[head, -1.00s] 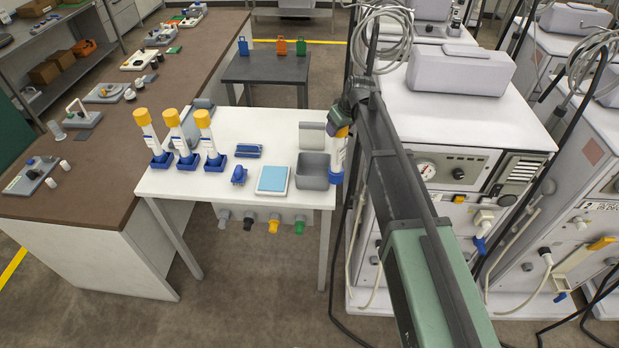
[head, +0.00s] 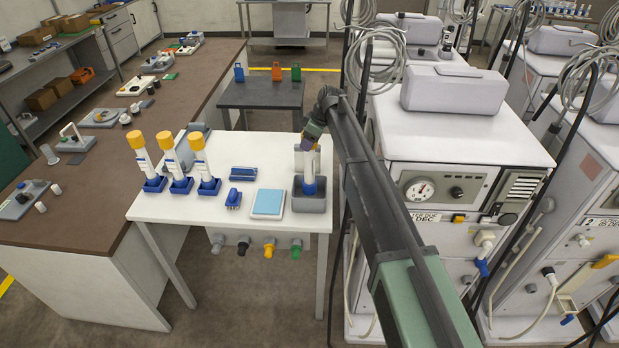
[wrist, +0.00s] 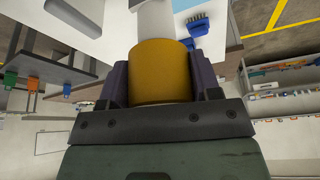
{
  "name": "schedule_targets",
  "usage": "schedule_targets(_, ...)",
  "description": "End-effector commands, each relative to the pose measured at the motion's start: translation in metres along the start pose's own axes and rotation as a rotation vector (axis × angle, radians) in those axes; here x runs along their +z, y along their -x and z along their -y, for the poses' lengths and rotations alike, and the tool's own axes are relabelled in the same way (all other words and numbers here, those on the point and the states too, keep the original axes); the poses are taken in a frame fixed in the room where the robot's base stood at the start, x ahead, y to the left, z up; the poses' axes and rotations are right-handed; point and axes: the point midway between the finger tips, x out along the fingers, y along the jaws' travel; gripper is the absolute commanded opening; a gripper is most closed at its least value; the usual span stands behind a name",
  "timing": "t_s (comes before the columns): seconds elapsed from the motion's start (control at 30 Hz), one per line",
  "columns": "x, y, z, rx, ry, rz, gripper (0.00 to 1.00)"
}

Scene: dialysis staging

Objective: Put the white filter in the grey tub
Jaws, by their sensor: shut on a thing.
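My gripper (head: 313,133) is shut on the yellow cap (wrist: 161,72) of a white filter (head: 309,165). The filter hangs upright with its blue lower end down, at the front right of the white table. The grey tub (head: 309,205) stands below it. The blue end overlaps the tub's opening in the head view; I cannot tell whether it touches the floor of the tub. In the wrist view the cap fills the space between the two fingers, and most of the filter is hidden behind it.
Three similar yellow-capped filters (head: 173,160) stand in blue holders on the white table (head: 230,212). A light blue pad (head: 268,203) and small blue items (head: 243,173) lie left of the tub. A white machine (head: 455,150) stands close on the right.

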Motion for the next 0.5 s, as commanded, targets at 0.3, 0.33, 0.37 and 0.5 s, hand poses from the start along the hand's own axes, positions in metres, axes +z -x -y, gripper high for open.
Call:
schedule_targets(0.3,0.017,-0.040,0.000,0.001,-0.001,0.000,0.02)
schedule_targets(0.33,0.019,-0.045,0.000,0.001,-0.001,0.000,0.02)
schedule_targets(0.37,0.021,-0.049,0.000,0.001,-0.001,0.000,0.02)
schedule_targets(0.5,0.019,-0.046,0.000,0.001,-0.002,0.000,0.00)
